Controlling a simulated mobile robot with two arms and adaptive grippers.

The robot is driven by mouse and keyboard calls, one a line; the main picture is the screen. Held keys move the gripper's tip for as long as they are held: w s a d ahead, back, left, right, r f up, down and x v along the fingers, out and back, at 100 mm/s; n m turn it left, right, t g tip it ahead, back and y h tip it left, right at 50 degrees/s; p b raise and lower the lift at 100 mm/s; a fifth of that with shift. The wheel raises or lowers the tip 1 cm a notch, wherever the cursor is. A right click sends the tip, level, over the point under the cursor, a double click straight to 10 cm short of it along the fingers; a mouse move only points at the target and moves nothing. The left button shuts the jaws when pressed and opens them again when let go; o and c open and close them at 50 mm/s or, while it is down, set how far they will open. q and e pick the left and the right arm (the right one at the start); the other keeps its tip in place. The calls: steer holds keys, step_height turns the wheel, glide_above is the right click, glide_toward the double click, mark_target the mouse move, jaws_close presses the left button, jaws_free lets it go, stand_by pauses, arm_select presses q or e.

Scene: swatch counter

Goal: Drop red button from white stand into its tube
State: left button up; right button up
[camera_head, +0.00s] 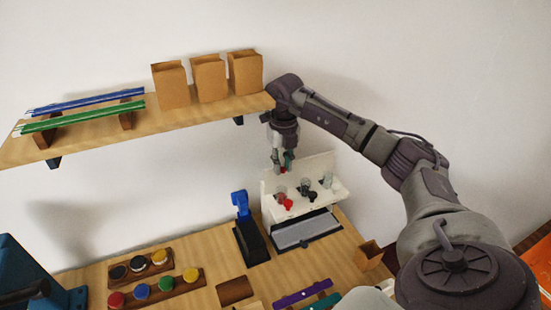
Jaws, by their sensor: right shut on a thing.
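My right gripper (282,163) hangs from above, in front of the back panel of the white stand (330,199). It is shut on a small red button (284,170), of which only a little shows between the fingertips. The held button is above the stand's top, clear of it. On the stand are small clear tubes: a reddish one (281,196) at left, a grey one (306,186) in the middle and a pale one (327,181) at right. A red piece (288,204) and a dark piece (312,196) sit in front of them. My left gripper is not in view.
A wall shelf (200,112) with paper bags (208,79) and blue and green rods is at upper left. On the counter are a blue-topped black device (247,232), wooden racks of coloured jars (152,289) and an open brown box (368,255).

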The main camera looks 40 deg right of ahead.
steer(key=shift+w+f, duration=0.1)
steer(key=shift+f, duration=0.1)
steer(key=shift+f+b, duration=0.95)
step_height(320, 180, down, 3)
steer(key=shift+r+b, duration=0.1)
steer(key=shift+b, duration=1)
steer(key=shift+f+b, duration=0.5)
steer(key=shift+f, duration=0.25)
steer(key=o, duration=0.7)
